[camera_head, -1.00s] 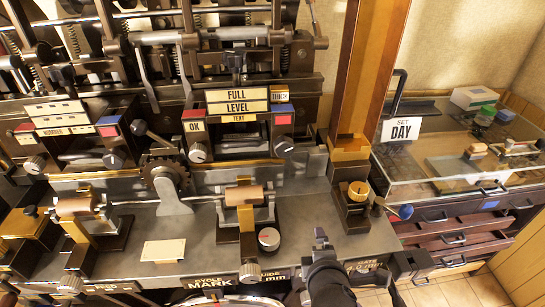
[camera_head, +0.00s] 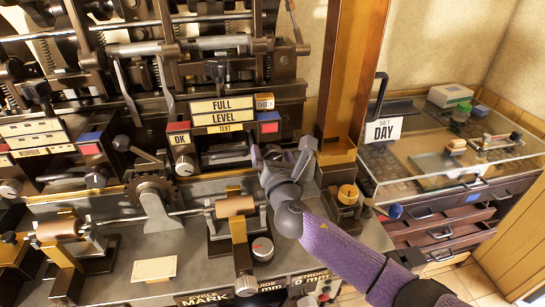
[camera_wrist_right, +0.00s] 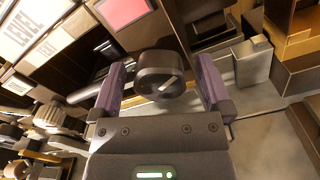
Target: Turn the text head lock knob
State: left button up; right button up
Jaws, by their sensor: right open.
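The text head (camera_head: 223,128) carries the labels FULL, LEVEL and TEXT, with an OK plate on its left and a red patch on its right. A dark round knob (camera_wrist_right: 158,78) with a pale pointer line shows in the right wrist view, below a red patch. My right gripper (camera_head: 281,154) is in front of the text head's lower right corner and hides that knob in the head view. Its purple-grey fingers are open, one on each side of the knob, with gaps visible. A second knob (camera_head: 185,165) sits at the text head's lower left. My left gripper is not in view.
A brown post (camera_head: 354,75) stands just right of my right gripper, with a brass-topped fitting (camera_head: 348,194) at its foot. A roller block (camera_head: 236,206) and a round dial (camera_head: 263,249) stand lower left. A glass-topped cabinet (camera_head: 440,183) is at right.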

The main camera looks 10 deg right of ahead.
jog(key=shift+w, duration=0.1)
jog(key=c, duration=1.3)
